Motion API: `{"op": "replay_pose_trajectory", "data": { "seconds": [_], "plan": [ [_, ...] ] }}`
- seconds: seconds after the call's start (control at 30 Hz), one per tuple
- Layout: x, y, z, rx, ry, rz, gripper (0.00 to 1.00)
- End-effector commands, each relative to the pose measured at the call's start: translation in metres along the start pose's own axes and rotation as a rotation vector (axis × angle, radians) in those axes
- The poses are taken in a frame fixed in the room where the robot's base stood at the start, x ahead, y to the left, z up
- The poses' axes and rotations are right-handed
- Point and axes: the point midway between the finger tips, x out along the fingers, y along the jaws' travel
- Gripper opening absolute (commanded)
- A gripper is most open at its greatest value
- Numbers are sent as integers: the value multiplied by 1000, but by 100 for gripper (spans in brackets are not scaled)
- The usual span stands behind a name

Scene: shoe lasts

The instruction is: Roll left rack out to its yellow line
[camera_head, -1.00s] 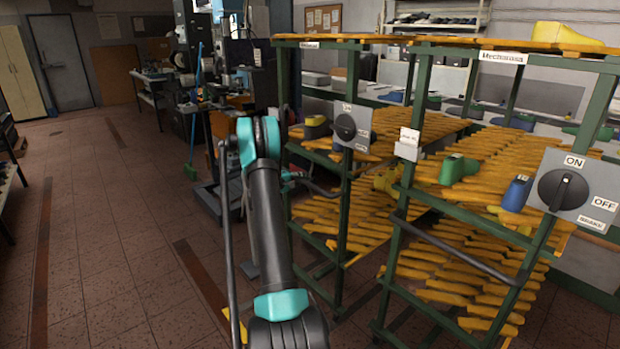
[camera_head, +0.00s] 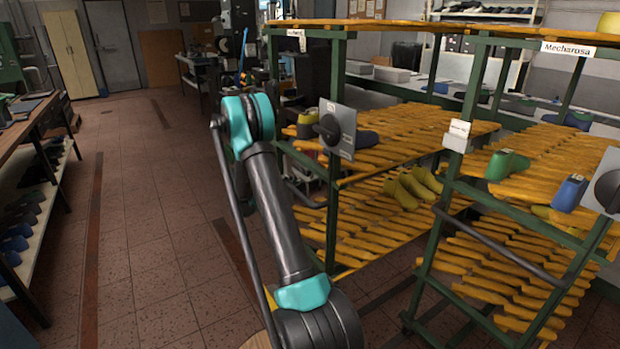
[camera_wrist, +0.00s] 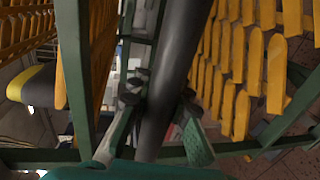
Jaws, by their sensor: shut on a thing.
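The left rack (camera_head: 334,190) is a green frame with orange-yellow slatted shelves, standing left of the second rack. Lasts rest on its shelves, among them an olive pair (camera_head: 413,186). In the head view my arm largely hides the gripper. A small yellow patch (camera_head: 257,341) shows beside my arm; I cannot tell if it is the line.
The second rack (camera_head: 425,245), labelled Mecharosa, stands close on the right with its own dark handle bar (camera_head: 500,245). A workbench (camera_head: 38,125) with shoes below lines the left side. The tiled floor (camera_head: 150,235) between is clear.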

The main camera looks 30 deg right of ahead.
Motion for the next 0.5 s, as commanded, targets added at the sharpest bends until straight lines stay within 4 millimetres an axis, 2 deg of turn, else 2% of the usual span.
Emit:
{"op": "replay_pose_trajectory", "data": {
  "seconds": [0.03,0.2,0.33,0.5],
  "plan": [
    [-16,-4,-1,-1,5,-2,0],
    [-55,-11,-1,-2,4,-1,0],
    [-79,-16,-1,-1,4,-1,0],
    [-99,-20,-1,0,3,-1,0]
  ]
}}
